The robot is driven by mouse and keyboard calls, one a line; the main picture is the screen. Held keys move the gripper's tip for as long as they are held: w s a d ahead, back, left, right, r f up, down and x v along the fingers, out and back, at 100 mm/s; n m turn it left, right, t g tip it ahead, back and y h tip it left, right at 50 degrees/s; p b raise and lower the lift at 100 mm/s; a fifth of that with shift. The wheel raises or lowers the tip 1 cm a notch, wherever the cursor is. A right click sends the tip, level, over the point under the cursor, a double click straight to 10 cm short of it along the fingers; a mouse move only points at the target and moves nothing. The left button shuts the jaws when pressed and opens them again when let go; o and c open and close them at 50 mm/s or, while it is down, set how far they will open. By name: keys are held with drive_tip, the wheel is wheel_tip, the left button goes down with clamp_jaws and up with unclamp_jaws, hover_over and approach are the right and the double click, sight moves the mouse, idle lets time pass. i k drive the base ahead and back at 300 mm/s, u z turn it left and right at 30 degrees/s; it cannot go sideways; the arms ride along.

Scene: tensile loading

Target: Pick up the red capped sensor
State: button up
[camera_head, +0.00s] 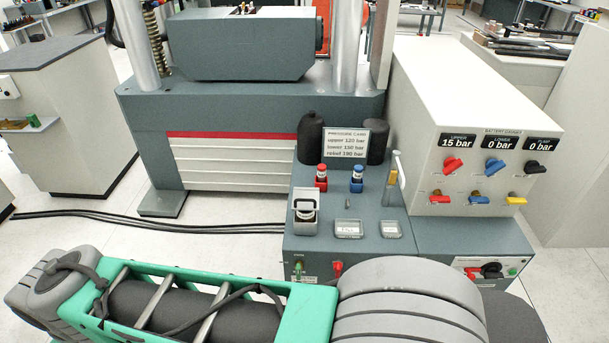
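The red capped sensor (321,178) stands upright near the back edge of the grey bench top, left of the blue capped sensor (356,179). The two are a small gap apart. Nothing holds the red one. Part of my arm, green and grey, crosses the bottom of the head view in front of the bench. My gripper cannot be made out in this view.
A metal holder (305,212) and two small labelled trays (349,229) (391,229) are on the bench. Behind the sensors are a pressure card (346,144) and two dark rounded cylinders (310,138) (378,143). A pale control box (470,120) stands right.

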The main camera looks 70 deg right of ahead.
sight(321, 173)
drive_tip(key=z, duration=0.35)
drive_tip(key=i, duration=0.8)
drive_tip(key=z, duration=1.35)
drive_tip(key=i, duration=0.65)
drive_tip(key=z, duration=0.65)
